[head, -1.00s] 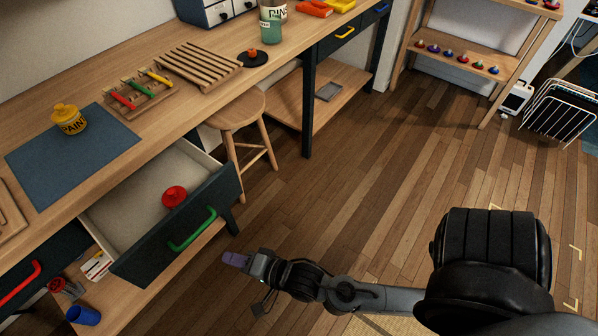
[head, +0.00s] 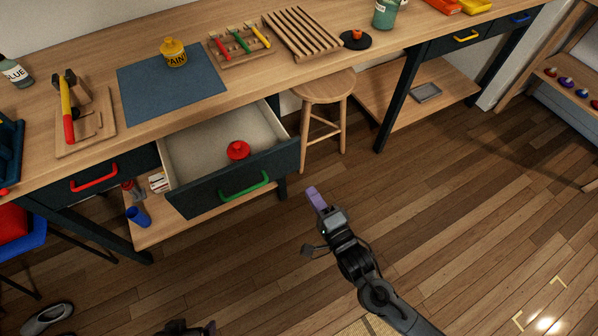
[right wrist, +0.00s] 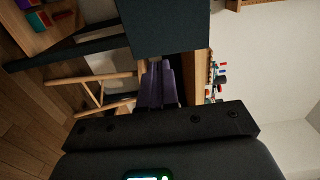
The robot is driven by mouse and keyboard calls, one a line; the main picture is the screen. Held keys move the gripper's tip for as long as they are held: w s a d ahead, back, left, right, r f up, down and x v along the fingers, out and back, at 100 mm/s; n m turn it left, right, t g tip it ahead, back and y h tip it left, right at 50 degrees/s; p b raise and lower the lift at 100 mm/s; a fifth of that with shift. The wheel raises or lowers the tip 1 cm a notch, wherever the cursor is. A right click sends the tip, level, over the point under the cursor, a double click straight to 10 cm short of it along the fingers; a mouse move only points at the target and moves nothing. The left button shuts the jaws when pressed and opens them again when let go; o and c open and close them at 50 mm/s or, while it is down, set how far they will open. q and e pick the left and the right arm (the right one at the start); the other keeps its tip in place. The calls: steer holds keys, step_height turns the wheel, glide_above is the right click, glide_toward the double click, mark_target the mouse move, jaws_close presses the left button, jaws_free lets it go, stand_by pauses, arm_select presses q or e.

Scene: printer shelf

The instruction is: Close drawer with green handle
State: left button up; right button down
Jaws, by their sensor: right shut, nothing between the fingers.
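The drawer with the green handle (head: 244,186) stands pulled out under the wooden desk. Its dark front (head: 210,195) faces the room, and a red lidded object (head: 238,150) sits inside. My right gripper (head: 313,194) is shut and empty, with purple fingers, to the right of the drawer front and apart from it. In the right wrist view the fingers (right wrist: 158,85) point toward a dark panel (right wrist: 165,25) that appears to be the drawer front; no green handle shows there. My left gripper (head: 190,328) is only partly seen at the bottom edge, its fingers unclear.
A wooden stool (head: 325,90) stands just right of the drawer. A closed drawer with a red handle (head: 94,180) is at the left. A blue cup (head: 138,217) stands on the low shelf below. The floor in front of the drawer is open.

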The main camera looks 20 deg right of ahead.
mark_target(292, 162)
steer(key=w, duration=0.2)
steer(key=w+a+b, duration=0.1)
steer(key=w, duration=0.1)
steer(key=w+b, duration=0.1)
steer(key=w, duration=0.2)
steer(key=shift+a, duration=0.15)
steer(key=shift+w+a+b, duration=0.15)
steer(key=shift+w+b, duration=0.45)
steer(key=shift+w, duration=0.35)
